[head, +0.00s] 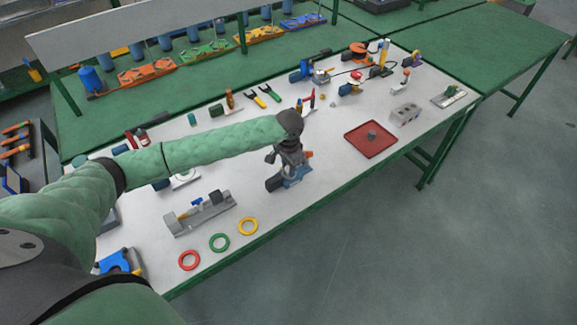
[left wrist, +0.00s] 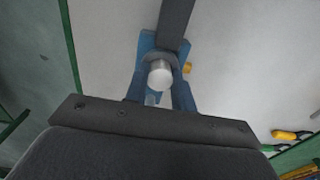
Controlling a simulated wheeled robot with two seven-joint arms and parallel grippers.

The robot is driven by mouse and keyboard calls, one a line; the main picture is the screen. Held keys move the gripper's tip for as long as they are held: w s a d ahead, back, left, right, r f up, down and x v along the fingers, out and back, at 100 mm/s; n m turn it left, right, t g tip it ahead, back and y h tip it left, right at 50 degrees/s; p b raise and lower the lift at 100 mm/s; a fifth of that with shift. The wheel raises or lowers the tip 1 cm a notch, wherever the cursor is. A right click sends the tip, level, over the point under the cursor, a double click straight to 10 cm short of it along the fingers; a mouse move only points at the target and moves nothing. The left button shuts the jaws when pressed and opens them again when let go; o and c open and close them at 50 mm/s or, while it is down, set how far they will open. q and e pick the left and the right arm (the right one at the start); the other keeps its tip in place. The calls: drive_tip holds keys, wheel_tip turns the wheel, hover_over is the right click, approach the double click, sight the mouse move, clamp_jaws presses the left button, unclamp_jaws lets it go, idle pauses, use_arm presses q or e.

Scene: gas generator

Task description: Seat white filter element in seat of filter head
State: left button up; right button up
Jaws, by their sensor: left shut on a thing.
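My left gripper (head: 289,156) is at the end of the green-sleeved arm, low over a blue-based fixture (head: 299,172) that looks like the filter head's stand. In the left wrist view a short pale cylinder (left wrist: 160,75), apparently the white filter element, shows end-on in front of the gripper's dark palm. It overlaps the blue fixture (left wrist: 148,43) and a dark bar (left wrist: 176,20). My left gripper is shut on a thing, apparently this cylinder. My right gripper is not in view.
A red tray (head: 362,148) and grey block (head: 405,116) are to the right. The white table's front edge is close. Hand tools (head: 263,96) lie behind.

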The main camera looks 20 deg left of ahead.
use_arm(q)
drive_tip(key=o, duration=1)
drive_tip(key=shift+s+f, duration=0.4)
drive_tip(key=shift+f, duration=0.45)
drive_tip(key=shift+c, duration=0.2)
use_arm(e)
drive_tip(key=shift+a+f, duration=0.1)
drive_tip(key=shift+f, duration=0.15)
use_arm(q)
drive_tip(key=shift+r+b, duration=0.25)
drive_tip(key=shift+b, duration=0.05)
drive_tip(key=shift+w+d+r, duration=0.15)
drive_tip(key=shift+r, duration=0.15)
drive_tip(key=r, duration=0.1)
drive_tip(key=r+b, duration=0.1)
drive_tip(key=r, duration=0.1)
drive_tip(key=shift+w, duration=0.25)
wheel_tip(320, 180, up, 10)
drive_tip(key=b, duration=0.3)
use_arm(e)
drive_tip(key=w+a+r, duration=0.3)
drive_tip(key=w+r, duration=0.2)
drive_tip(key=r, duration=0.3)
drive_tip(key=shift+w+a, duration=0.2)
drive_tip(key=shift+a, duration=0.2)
use_arm(q)
drive_tip(key=shift+f, duration=0.2)
